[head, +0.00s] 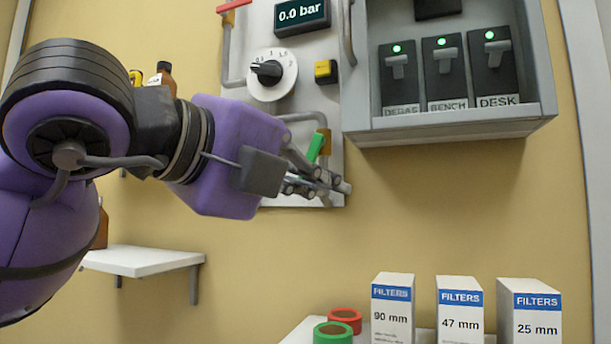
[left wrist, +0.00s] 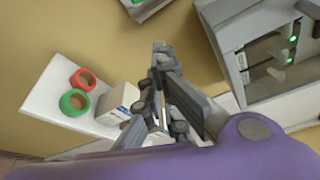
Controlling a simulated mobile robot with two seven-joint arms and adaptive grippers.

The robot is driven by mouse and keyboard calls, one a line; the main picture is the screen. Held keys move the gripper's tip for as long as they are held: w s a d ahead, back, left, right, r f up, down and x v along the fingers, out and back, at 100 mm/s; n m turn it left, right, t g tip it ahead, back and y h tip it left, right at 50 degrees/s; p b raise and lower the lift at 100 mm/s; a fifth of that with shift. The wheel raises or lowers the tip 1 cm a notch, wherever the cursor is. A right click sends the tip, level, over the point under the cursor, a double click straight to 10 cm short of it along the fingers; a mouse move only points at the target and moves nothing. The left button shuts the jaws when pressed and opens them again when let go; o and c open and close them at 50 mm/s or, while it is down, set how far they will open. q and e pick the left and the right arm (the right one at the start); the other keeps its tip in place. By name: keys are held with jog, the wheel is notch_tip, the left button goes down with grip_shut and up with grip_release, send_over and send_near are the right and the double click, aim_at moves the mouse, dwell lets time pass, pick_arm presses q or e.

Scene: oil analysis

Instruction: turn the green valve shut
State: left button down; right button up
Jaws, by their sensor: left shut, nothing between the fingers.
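The green valve (head: 316,147) shows in the head view as a short green lever, tilted a little from upright, beside a brass-coloured fitting on the pipe low on the wall panel. My left gripper (head: 338,186) is just below it and is shut with nothing held. Its fingers and wrist hide part of the pipe, and I cannot tell whether they touch the lever. In the left wrist view the shut fingers (left wrist: 161,52) point toward the wall, and a small bit of green shows on the panel edge at the top. My right gripper is not in view.
The panel (head: 335,100) carries a 0.0 bar display (head: 302,13), a dial (head: 271,73), a yellow button (head: 325,71) and a red lever (head: 234,5). A grey switch box (head: 455,130) juts out at right. Filter boxes (head: 460,312) and tape rolls (head: 334,333) stand below.

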aim_at(311, 160)
pick_arm(q)
jog(key=w+p, duration=0.2)
jog(key=w, duration=0.5)
jog(key=shift+d+r, duration=0.25)
jog(key=shift+d, duration=0.1)
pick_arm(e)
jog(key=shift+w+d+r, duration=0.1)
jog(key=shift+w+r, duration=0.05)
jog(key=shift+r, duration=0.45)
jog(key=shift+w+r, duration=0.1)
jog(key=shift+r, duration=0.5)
pick_arm(q)
jog(key=shift+w, duration=0.1)
jog(key=shift+a, duration=0.1)
jog(key=shift+m, duration=0.3)
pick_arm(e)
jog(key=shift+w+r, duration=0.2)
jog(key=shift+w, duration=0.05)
pick_arm(q)
jog(key=shift+a+y+p, duration=0.2)
jog(key=shift+y+p, duration=0.1)
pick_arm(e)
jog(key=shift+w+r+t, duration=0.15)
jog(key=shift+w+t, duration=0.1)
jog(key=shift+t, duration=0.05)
